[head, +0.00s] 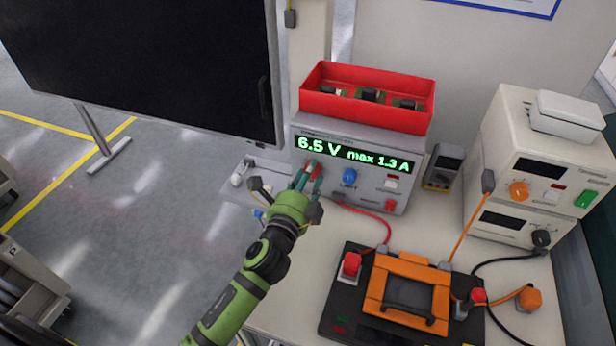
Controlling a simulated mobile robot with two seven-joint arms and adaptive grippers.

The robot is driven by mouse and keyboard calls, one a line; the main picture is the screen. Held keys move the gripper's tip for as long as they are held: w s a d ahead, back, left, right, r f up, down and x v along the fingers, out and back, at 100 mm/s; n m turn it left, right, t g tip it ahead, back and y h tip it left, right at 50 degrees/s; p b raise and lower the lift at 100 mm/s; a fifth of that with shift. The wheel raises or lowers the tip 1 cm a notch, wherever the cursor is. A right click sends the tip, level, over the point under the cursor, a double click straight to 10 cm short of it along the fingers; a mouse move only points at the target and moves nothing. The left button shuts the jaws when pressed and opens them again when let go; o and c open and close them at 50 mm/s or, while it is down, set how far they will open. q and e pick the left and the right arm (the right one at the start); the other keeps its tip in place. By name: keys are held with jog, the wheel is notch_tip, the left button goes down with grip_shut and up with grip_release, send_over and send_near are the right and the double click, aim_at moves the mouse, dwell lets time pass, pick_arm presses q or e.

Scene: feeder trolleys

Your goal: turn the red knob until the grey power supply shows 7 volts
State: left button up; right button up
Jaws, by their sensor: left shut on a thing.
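The grey power supply (368,188) stands at the back of the bench, and its green display (350,153) reads 6.5 V and max 1.3 A. The red knob (311,166) is at the left of its front panel, partly hidden by gripper fingers. My left gripper (308,175) reaches up from below and is shut on the red knob. A blue knob (349,176) sits to the right of it. My right gripper is not in view.
A red bin (368,116) with small parts stands on the supply. A black board with an orange frame (408,258) lies in front, wired by a red lead (388,230). Cream instruments (545,150) stand at right. A large dark screen (150,60) is at left.

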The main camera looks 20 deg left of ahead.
pick_arm(q)
jog(key=shift+d+f, duration=0.1)
dwell(0.4)
jog(key=o, duration=1.1)
jog(key=shift+o, duration=0.2)
jog(key=s, duration=1.2)
jog(key=shift+a, duration=0.2)
